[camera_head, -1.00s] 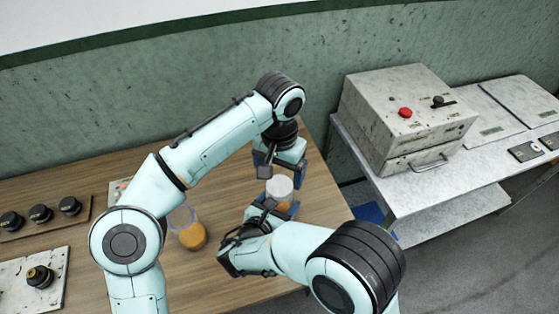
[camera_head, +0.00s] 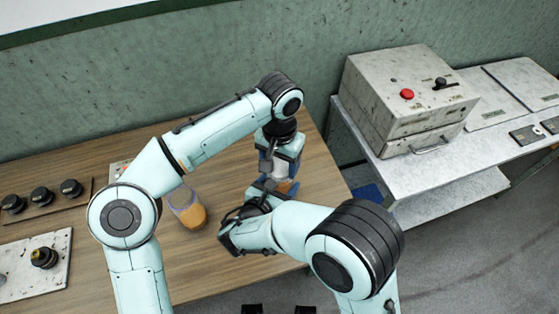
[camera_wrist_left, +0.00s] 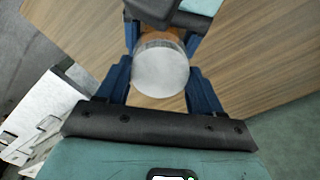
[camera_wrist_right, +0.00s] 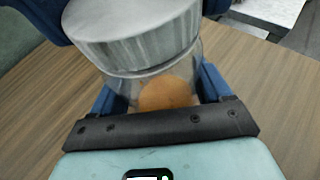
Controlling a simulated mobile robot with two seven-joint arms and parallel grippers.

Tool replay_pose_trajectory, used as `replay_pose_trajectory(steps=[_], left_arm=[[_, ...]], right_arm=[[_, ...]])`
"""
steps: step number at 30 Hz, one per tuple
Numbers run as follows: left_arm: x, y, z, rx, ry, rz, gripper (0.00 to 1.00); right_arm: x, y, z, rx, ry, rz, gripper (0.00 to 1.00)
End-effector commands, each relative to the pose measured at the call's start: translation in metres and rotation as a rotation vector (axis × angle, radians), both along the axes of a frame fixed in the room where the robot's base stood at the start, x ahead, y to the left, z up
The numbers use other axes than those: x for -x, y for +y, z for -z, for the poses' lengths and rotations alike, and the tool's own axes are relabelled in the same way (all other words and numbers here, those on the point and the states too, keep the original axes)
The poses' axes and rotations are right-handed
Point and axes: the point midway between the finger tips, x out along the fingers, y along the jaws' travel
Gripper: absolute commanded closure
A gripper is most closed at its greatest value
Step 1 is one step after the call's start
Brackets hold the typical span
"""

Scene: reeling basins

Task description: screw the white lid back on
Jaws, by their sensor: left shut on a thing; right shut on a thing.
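The white lid (camera_wrist_right: 132,22) sits on the mouth of a clear jar (camera_wrist_right: 180,64) with orange contents, in the right wrist view. I cannot tell how tightly it is seated. My left gripper (camera_head: 277,165) points down from above and is shut on the lid, which shows from the top between its blue fingers in the left wrist view (camera_wrist_left: 160,70). My right gripper (camera_head: 275,188) comes in low from the side and is shut on the jar body below the lid. In the head view the grippers hide most of the lid and jar.
Another clear jar with orange contents (camera_head: 190,212) stands on the wooden table (camera_head: 235,275), left of the held jar. Black knobs (camera_head: 41,196) are at the far left. A grey box with a red button (camera_head: 400,98) stands on a separate bench at right.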

Motion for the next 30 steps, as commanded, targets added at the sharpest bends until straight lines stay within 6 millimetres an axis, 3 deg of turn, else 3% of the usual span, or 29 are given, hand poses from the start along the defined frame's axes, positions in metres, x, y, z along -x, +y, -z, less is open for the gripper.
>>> replay_pose_trajectory(steps=[5, 12, 16, 17, 19, 20, 30], left_arm=[[0.0000, -0.0001, -0.0008, 0.000, -0.002, 0.084, 0.70], [0.0000, 0.0001, -0.0006, 0.000, -0.002, 0.443, 0.70], [-0.0002, 0.0002, -0.0002, 0.001, -0.001, 0.429, 0.70], [-0.0002, 0.0002, -0.0002, 0.001, -0.001, 0.428, 0.31], [-0.0003, 0.0003, -0.0002, 0.001, -0.001, 0.428, 0.08], [-0.0003, 0.0003, -0.0002, 0.001, -0.001, 0.427, 0.04], [-0.0004, -0.0001, -0.0036, 0.001, -0.002, 0.426, 0.04]], right_arm=[[-0.0001, -0.0001, -0.0003, 0.000, -0.001, 0.000, 1.00], [0.0000, -0.0001, -0.0002, 0.000, 0.000, 0.001, 1.00], [-0.0001, -0.0003, -0.0001, 0.000, 0.000, 0.001, 1.00], [0.0000, -0.0002, -0.0001, 0.000, 0.000, 0.001, 1.00], [0.0000, -0.0002, -0.0001, 0.000, 0.000, 0.001, 1.00], [0.0000, -0.0002, -0.0001, 0.000, 0.000, 0.001, 1.00], [0.0000, -0.0001, -0.0002, 0.000, 0.000, 0.000, 1.00]])
